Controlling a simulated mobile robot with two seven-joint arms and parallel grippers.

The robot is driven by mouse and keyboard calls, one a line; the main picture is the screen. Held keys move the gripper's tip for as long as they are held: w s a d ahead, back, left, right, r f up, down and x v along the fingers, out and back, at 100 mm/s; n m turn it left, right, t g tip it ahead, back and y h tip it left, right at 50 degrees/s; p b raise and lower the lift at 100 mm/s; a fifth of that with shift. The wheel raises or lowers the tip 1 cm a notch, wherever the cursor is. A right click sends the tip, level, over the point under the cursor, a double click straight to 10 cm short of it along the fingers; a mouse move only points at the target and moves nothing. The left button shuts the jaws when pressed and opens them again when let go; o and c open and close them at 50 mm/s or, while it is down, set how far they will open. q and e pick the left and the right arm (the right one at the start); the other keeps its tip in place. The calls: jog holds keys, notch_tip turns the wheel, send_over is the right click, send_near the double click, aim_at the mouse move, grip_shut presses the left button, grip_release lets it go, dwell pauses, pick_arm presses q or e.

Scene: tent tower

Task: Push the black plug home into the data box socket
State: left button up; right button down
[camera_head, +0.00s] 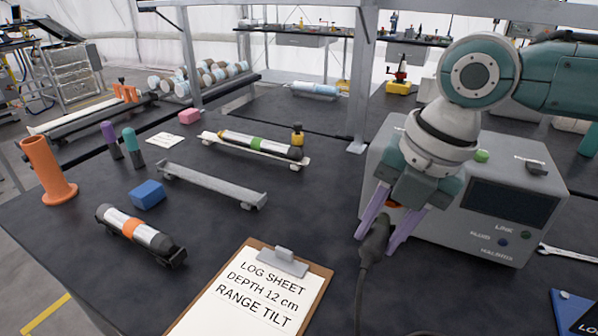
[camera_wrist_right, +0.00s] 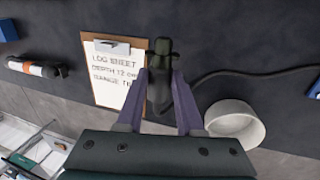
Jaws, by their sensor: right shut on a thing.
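The grey data box (camera_head: 385,152) stands at the right of the table, with a dark screen and small knobs on its front. My right gripper (camera_head: 380,242) is in front of the box's left part, its purple fingers pointing down. It is shut on the black plug (camera_head: 375,236), from which a black cable runs down. In the right wrist view the plug (camera_wrist_right: 160,88) sits between the two fingers. I cannot make out the socket; my gripper covers that part of the box front. My left gripper is not in view.
A clipboard (camera_head: 253,295) lies in front, left of the cable. A wrench (camera_head: 570,254) and a blue book (camera_head: 574,312) lie at the right. The right wrist view shows a white bowl (camera_wrist_right: 232,112) near the cable. Corers and a metal rail (camera_head: 210,184) lie at the left.

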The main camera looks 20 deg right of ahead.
aim_at(386, 217)
jog(key=w+d+b, duration=0.2)
jog(key=shift+w+d+f, duration=0.2)
jog(key=shift+d, duration=0.2)
jog(key=shift+w+d+r+b, duration=0.15)
jog(key=shift+w+d+b, duration=0.4)
jog(key=shift+d, duration=0.15)
jog(key=shift+p, duration=0.75)
dwell(0.9)
jog(key=shift+w+d+b, duration=0.7)
jog(key=shift+d+b, duration=0.15)
jog(key=shift+b, duration=0.2)
jog(key=shift+s+a+p, duration=0.45)
jog(key=shift+a+p, duration=0.1)
jog(key=shift+p, duration=0.4)
